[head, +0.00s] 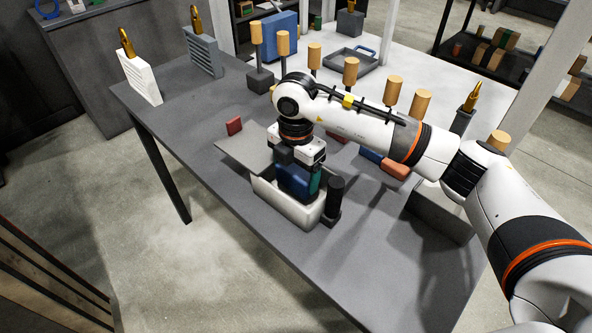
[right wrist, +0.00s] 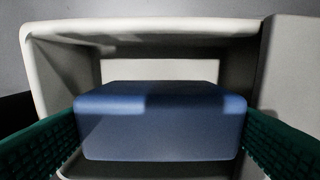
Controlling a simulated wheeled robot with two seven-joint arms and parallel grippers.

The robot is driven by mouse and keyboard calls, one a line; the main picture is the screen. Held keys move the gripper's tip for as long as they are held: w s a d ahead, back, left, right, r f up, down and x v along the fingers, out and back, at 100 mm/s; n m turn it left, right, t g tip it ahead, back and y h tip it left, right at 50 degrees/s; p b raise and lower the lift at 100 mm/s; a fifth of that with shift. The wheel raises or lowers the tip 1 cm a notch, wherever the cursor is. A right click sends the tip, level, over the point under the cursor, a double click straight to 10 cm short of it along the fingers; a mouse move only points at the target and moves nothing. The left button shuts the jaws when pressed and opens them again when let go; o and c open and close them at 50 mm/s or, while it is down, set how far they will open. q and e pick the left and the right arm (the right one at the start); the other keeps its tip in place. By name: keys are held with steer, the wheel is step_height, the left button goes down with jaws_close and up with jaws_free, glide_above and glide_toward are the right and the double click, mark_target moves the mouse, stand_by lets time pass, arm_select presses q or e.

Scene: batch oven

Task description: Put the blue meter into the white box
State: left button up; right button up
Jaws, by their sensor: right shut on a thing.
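The white box (head: 298,213) stands open on the grey table, with its lid flap (head: 240,152) lying out to the left. My right gripper (head: 297,182) points down over the box and is shut on the blue meter (head: 291,181). In the right wrist view the meter (right wrist: 160,122) sits between the green finger pads, with the walls of the box (right wrist: 140,28) around it. The meter's lower part is inside the box opening; I cannot tell whether it touches the floor of the box. My left gripper is not in view.
A black cylinder (head: 335,198) on a base stands close to the box's right side. A small red block (head: 234,127) lies behind the flap. Several wooden-topped posts (head: 351,70) line the table's back. The table's front left is clear.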

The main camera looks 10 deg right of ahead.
mark_target(296, 170)
steer(key=o, duration=1)
steer(key=shift+s+d+f, duration=0.1)
steer(key=shift+s+f, duration=0.05)
step_height(296, 170, up, 11)
steer(key=shift+f+b, duration=0.1)
steer(key=shift+b, duration=1.05)
steer(key=shift+r, duration=0.75)
